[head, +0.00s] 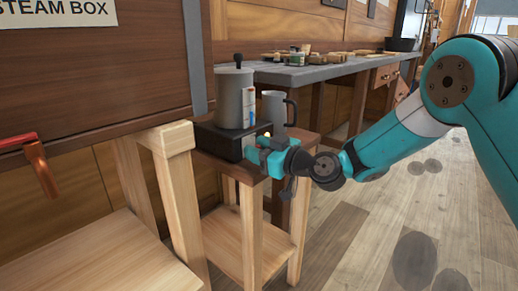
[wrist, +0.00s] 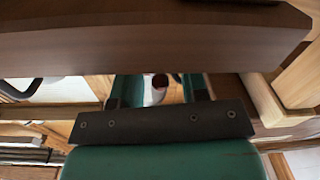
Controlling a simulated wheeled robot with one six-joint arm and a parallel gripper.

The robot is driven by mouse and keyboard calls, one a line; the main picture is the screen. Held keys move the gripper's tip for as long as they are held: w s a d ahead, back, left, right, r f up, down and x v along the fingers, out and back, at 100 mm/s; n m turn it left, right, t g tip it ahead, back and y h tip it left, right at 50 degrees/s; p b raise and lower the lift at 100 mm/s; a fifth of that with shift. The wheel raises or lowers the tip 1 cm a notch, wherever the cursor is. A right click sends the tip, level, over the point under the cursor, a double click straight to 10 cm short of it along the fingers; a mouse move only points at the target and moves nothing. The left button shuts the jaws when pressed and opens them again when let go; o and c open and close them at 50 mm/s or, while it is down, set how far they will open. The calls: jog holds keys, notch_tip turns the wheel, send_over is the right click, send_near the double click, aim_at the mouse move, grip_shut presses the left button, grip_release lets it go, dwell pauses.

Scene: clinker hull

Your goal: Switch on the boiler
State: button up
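The boiler (head: 235,95) is a grey cylinder with a dark lid knob and a blue-marked gauge. It stands on a black base (head: 218,142) on a small wooden stand. My gripper (head: 262,145) is at the right front of this base, close against it; I cannot tell whether it touches. A small yellow-orange spot (head: 267,133) shows just above the gripper. In the wrist view my two teal fingers (wrist: 160,90) are apart, with a small dark red and white thing (wrist: 159,82) showing between them. I cannot tell for sure whether that is the switch.
A grey mug-like jug (head: 275,108) stands right of the boiler. A grey-topped workbench (head: 310,72) with small items is behind. The floor (head: 400,230) at the right is clear.

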grip_shut()
jog(key=r+p, duration=0.1)
jog(key=p, duration=0.1)
jog(key=shift+r+h+p, duration=0.1)
jog(key=shift+h+p, duration=0.2)
jog(key=shift+p, duration=0.1)
jog(key=shift+a+r+g+h+p, duration=0.15)
jog(key=shift+g+h+p, duration=0.4)
jog(key=shift+p, duration=0.65)
jog(key=shift+g+h+p, duration=0.25)
jog(key=shift+h+p, duration=0.1)
jog(key=shift+p, duration=0.1)
jog(key=shift+f, duration=0.25)
jog(key=shift+o, duration=0.3)
grip_release()
